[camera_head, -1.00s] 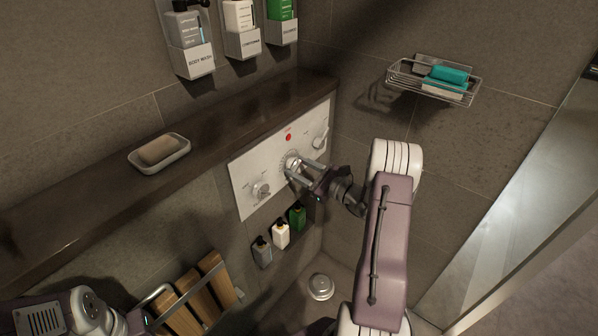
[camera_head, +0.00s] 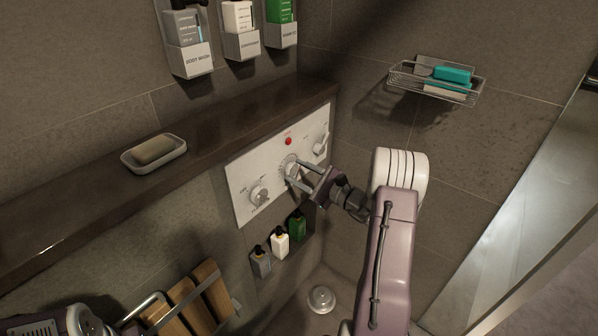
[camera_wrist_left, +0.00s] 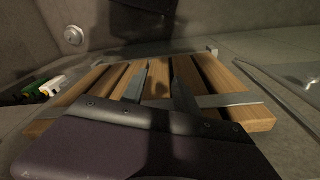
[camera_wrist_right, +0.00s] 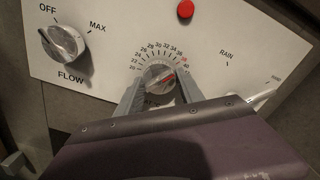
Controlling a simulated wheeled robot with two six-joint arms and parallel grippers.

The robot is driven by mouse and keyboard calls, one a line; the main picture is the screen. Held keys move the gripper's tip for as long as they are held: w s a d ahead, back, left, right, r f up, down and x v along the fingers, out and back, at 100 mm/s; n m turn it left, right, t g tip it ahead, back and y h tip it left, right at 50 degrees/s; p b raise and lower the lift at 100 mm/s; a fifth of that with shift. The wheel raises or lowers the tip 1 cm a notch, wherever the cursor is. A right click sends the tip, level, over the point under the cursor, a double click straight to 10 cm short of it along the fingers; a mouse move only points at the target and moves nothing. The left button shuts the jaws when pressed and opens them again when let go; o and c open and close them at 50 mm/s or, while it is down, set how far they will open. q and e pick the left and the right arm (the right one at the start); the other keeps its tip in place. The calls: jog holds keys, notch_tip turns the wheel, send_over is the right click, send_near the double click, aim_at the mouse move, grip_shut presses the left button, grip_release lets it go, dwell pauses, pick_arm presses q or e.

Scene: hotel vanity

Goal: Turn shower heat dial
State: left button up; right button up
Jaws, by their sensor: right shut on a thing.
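The white shower panel (camera_head: 240,182) is on the wall below the dark ledge. Its middle knob, the heat dial (camera_wrist_right: 158,78), is ringed by temperature numbers from about 20 to 40. My right gripper (camera_head: 297,170) reaches it from the right, its two fingers on either side of the dial and shut on it.
The flow knob (camera_wrist_right: 62,42) is left of the dial, and a red button (camera_wrist_right: 185,9) is above it. A lever (camera_head: 319,149) is at the panel's right end. Small bottles (camera_head: 280,242) stand in a niche below. A soap dish (camera_head: 154,154) sits on the ledge.

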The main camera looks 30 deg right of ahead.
jog(key=o, duration=1.4)
jog(key=shift+d, duration=0.1)
jog(key=v, duration=0.9)
jog(key=shift+r+p, duration=0.1)
jog(key=shift+p, duration=0.3)
